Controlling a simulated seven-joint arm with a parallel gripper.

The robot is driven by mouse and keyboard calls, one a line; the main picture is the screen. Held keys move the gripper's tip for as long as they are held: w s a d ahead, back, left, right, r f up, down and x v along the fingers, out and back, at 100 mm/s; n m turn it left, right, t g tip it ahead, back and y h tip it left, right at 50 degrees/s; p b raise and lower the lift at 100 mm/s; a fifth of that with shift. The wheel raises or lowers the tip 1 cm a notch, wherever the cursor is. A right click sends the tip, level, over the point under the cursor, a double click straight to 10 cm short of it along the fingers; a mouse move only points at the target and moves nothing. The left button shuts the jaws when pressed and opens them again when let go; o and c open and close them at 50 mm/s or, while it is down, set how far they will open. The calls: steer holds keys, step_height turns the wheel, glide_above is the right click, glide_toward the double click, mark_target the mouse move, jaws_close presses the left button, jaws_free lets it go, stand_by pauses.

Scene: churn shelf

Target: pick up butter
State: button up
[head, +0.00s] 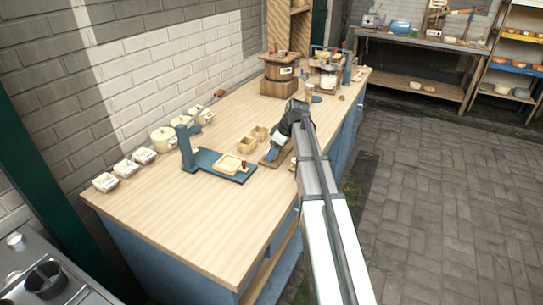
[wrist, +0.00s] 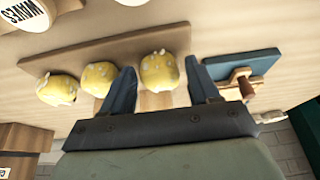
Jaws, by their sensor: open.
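Three yellow lumps, which look like the butter, sit in a row in the wrist view: the right lump (wrist: 160,69), the middle lump (wrist: 98,78) and the left lump (wrist: 57,90). They are on or beside a wooden board (wrist: 112,53). My gripper (wrist: 161,76) is open. The right lump appears between its two blue fingers in the picture; I cannot tell how far away it is in depth. In the head view my gripper (head: 272,153) is low over the table's right part, and I cannot make out the lumps.
The wooden worktable (head: 180,225) is clear at the front. A blue stand with a tray (head: 229,163) is left of my gripper, and small wooden boxes (head: 253,137) are close by. Labelled tubs (head: 145,155) line the wall. A wooden churn (head: 280,72) stands farther back.

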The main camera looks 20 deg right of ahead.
steer(key=shift+w+a+f, duration=0.1)
steer(key=shift+w+f, duration=0.05)
steer(key=shift+f, duration=0.25)
steer(key=shift+c, duration=0.2)
steer(key=c, duration=0.8)
step_height(320, 180, up, 10)
